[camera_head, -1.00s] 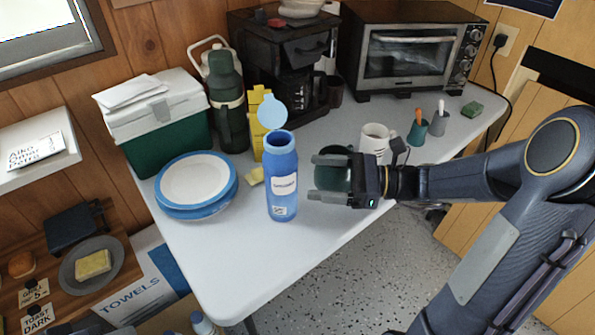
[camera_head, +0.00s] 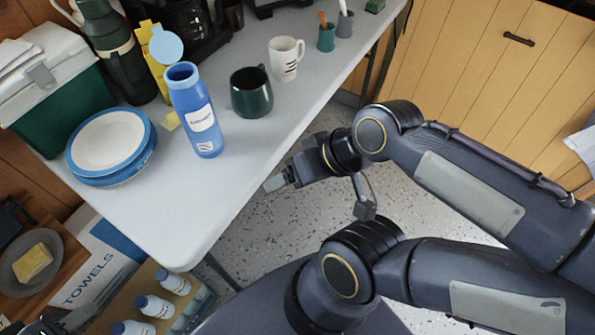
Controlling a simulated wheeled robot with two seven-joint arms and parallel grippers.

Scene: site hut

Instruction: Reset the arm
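A dark green mug (camera_head: 252,95) stands upright on the white table (camera_head: 225,185), up and left of the gripper. My other arm's dark links (camera_head: 345,270) cross the bottom right; its gripper is out of view.
A blue bottle (camera_head: 195,118), a white mug (camera_head: 285,62) and blue-rimmed plates (camera_head: 108,145) stand on the table. Below left are small bottles in a box (camera_head: 205,305) and a towels box (camera_head: 95,275). Wooden cabinets (camera_head: 480,75) stand at the right; floor between is clear.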

